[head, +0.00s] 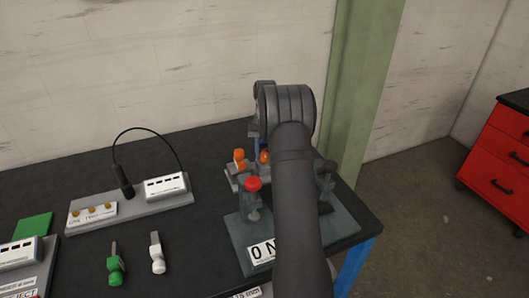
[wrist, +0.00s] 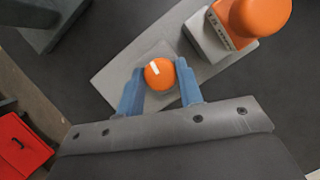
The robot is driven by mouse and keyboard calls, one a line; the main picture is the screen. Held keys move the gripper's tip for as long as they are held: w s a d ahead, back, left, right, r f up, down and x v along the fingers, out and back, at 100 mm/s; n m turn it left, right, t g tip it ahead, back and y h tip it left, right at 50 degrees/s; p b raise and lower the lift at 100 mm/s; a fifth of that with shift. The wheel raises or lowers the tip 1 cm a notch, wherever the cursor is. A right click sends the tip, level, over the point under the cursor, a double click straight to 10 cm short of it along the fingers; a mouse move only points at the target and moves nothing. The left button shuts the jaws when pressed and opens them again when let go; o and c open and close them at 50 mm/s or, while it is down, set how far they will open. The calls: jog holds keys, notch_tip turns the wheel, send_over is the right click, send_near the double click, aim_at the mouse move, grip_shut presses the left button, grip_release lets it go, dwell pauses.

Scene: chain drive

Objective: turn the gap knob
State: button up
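A round orange knob with a white mark (wrist: 155,68), seemingly the gap knob, sits on a light grey plate (wrist: 118,78) in the wrist view. My gripper (wrist: 160,68) has its two blue fingers on either side of the knob, with a narrow space showing at each side. It looks open around the knob, not closed on it. In the head view a small orange knob (head: 264,156) shows beside my dark arm, which hides most of my gripper there.
A larger orange-topped part (wrist: 262,14) on a grey block stands close by the knob. A red-knobbed clamp (head: 253,184) stands in front on the fixture. Green (head: 115,264) and white (head: 157,254) handled tools lie on the black table, left of the fixture. A sensor box (head: 163,186) stands further left.

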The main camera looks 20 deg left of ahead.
jog(key=o, duration=0.3)
jog(key=shift+o, duration=0.2)
jog(key=shift+r, duration=0.1)
jog(key=v, duration=0.7)
jog(key=shift+r, duration=0.15)
jog(key=shift+w, duration=0.1)
jog(key=x, duration=0.7)
jog(key=shift+f, duration=0.35)
jog(key=shift+m, duration=0.3)
